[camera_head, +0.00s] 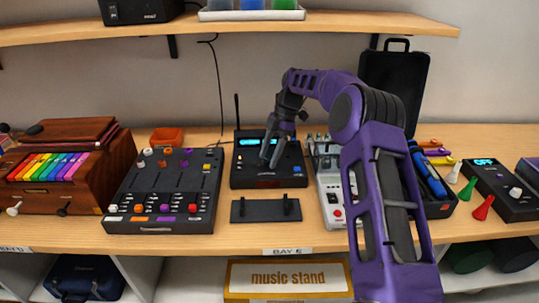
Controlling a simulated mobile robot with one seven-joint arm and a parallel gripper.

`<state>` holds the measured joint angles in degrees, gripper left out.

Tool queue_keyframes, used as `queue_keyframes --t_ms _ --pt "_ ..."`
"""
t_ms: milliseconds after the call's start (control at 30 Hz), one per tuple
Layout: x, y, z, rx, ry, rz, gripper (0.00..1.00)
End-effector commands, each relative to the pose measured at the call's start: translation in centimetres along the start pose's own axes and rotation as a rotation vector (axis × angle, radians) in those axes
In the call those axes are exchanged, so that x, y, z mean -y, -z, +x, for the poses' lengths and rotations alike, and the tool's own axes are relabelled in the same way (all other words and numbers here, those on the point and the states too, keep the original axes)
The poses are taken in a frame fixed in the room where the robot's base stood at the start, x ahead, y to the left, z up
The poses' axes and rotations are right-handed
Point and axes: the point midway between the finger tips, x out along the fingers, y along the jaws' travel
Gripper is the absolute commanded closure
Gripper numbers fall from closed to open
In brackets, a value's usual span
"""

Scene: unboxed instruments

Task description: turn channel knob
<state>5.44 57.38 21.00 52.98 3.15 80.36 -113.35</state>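A black box-shaped device (242,178) with an antenna and a lit cyan display (249,142) stands on the bench at the middle, behind the "BAY" label. A blue button (297,169) and a small orange mark show on its face. My gripper (269,160) points down at the middle of this face, its fingertips just over or against it. The fingers cover that part, and no channel knob can be made out there. Whether the fingers are closed on anything is too small to tell.
A black mixer with sliders (160,190) stands left, beside a wooden box with coloured bars (50,168). A black stand (265,210) lies in front of the device. A white panel (330,188) is close on the right, partly behind my arm. A shelf (340,22) runs above.

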Motion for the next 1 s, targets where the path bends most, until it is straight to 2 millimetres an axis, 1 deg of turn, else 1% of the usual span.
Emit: queue_keyframes --t_ms 167,267,367,533,700,833,1000 --pt "0.0 0.0 0.0 0.0 0.0 0.0 0.42" --pt "0.0 0.0 -0.7 0.0 -0.001 0.0 0.42" --pt "-0.1 0.0 -2.2 0.0 -0.003 0.001 0.42" --pt "-0.1 0.0 -5.3 0.001 -0.004 0.001 0.42" --pt "-0.1 0.0 -6.9 0.001 -0.002 0.0 0.42" --pt "0.0 0.0 -7.5 0.0 0.0 0.0 0.42" --pt "0.0 0.0 -7.5 0.0 0.001 0.0 0.42"
